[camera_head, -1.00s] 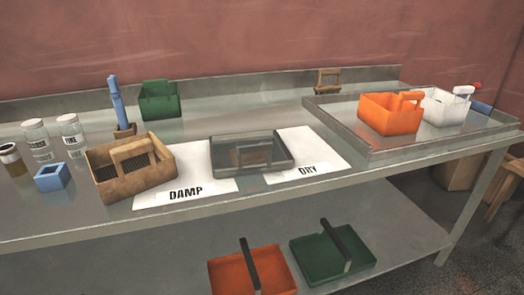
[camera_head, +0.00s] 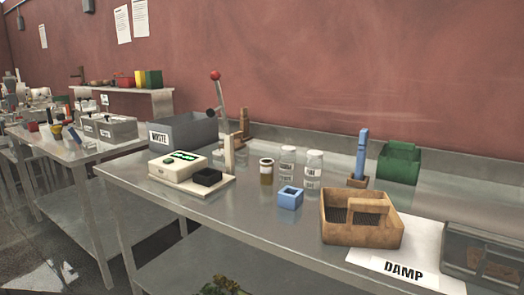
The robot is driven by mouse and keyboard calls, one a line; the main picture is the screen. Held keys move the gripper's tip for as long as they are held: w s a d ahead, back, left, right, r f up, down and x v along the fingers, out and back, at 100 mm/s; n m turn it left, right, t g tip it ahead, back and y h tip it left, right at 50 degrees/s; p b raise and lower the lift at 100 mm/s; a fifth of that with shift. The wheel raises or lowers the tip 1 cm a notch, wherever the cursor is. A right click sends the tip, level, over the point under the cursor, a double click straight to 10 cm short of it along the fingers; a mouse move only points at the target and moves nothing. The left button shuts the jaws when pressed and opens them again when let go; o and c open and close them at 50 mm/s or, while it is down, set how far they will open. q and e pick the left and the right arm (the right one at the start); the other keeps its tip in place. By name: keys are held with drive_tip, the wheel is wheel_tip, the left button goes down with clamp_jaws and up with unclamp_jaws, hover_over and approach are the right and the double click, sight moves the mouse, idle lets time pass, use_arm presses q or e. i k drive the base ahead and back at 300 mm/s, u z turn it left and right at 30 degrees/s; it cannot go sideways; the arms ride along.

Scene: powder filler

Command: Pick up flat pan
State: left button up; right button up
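No gripper of mine is in view. No label marks anything as the flat pan.
A wooden handled box (camera_head: 341,234) stands left of the grey pan. A blue cup (camera_head: 290,198), jars (camera_head: 288,165) and a blue-handled tool (camera_head: 361,155) stand nearby. A grey WASTE bin (camera_head: 183,132) and a red-knobbed lever (camera_head: 217,98) are behind the scale. The table front is clear.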

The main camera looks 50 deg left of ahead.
sight(492, 261)
drive_tip(key=k, duration=1.25)
drive_tip(key=u, duration=0.8)
drive_tip(key=i, duration=1.8)
drive_tip(key=z, duration=0.45)
